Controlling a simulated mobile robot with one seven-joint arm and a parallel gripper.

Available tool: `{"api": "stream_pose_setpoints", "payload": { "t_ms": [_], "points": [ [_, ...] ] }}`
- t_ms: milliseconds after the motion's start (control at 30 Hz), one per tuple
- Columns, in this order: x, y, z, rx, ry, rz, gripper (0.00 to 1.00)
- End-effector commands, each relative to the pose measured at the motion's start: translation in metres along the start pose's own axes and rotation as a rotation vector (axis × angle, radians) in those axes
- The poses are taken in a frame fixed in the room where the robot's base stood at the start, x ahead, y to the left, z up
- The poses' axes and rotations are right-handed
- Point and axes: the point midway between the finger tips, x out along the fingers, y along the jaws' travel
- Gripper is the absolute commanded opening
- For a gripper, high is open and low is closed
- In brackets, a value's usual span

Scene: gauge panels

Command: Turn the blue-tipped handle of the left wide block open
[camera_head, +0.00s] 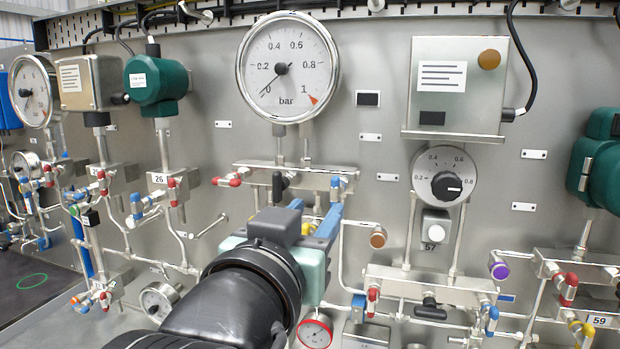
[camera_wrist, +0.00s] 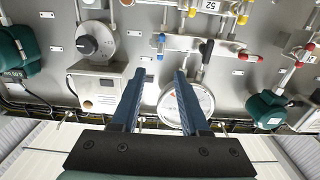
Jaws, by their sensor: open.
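The left wide block (camera_head: 315,180) is a metal manifold under the large bar gauge (camera_head: 287,68). It also shows upside down in the wrist view (camera_wrist: 190,43). Its blue-tipped handle (camera_head: 336,183) is at the block's right end and appears in the wrist view (camera_wrist: 161,42) just beyond and between my fingertips. A red-tipped handle (camera_head: 229,182) is at the block's other end, with a black handle (camera_head: 278,184) between. My gripper (camera_head: 316,207) is open and empty, its blue fingers pointing at the panel. In the wrist view the fingers (camera_wrist: 160,73) are well apart, with no visible contact.
A second wide block (camera_head: 430,287) sits lower right, below a black-knobbed dial (camera_head: 445,178). A red-rimmed gauge (camera_head: 315,330) is below my gripper. Thin pipes cross the lower panel.

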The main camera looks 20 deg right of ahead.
Motion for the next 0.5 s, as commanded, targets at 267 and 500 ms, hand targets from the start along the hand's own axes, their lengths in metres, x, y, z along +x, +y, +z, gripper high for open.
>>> {"api": "stream_pose_setpoints", "payload": {
  "t_ms": [267, 500],
  "points": [
    [0.058, 0.002, -0.003, -0.001, -0.002, 0.003, 0.45],
    [0.098, 0.001, -0.003, 0.0, 0.0, 0.0, 0.45]
  ]
}}
